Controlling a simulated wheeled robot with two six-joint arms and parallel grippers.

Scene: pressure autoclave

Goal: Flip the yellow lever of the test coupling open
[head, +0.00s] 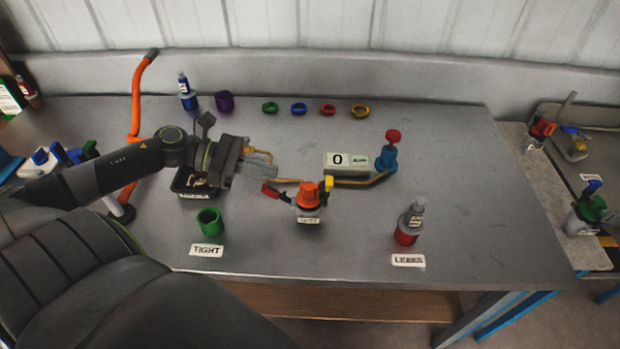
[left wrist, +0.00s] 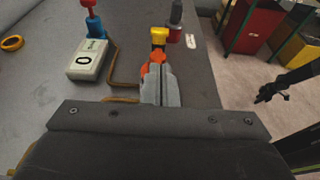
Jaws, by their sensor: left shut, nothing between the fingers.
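The test coupling (head: 308,200) stands on the bench in the head view, with an orange top, a pale body and a label in front. Its yellow lever (head: 328,183) sticks out at the right side, and a red lever (head: 270,190) at the left. My left gripper (head: 272,167) is shut and empty, up and to the left of the coupling, apart from the yellow lever. In the left wrist view the closed fingers (left wrist: 160,85) cover part of the coupling; the yellow lever (left wrist: 158,36) shows beyond them. A dark arm there, probably my right one, ends in a small, unclear gripper (left wrist: 264,95).
A gauge box reading 0 (head: 347,163) and a blue pump with red knob (head: 388,155) stand behind the coupling, joined by a yellow hose. A green cup (head: 209,221) is front left, a red-grey bottle (head: 409,223) front right.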

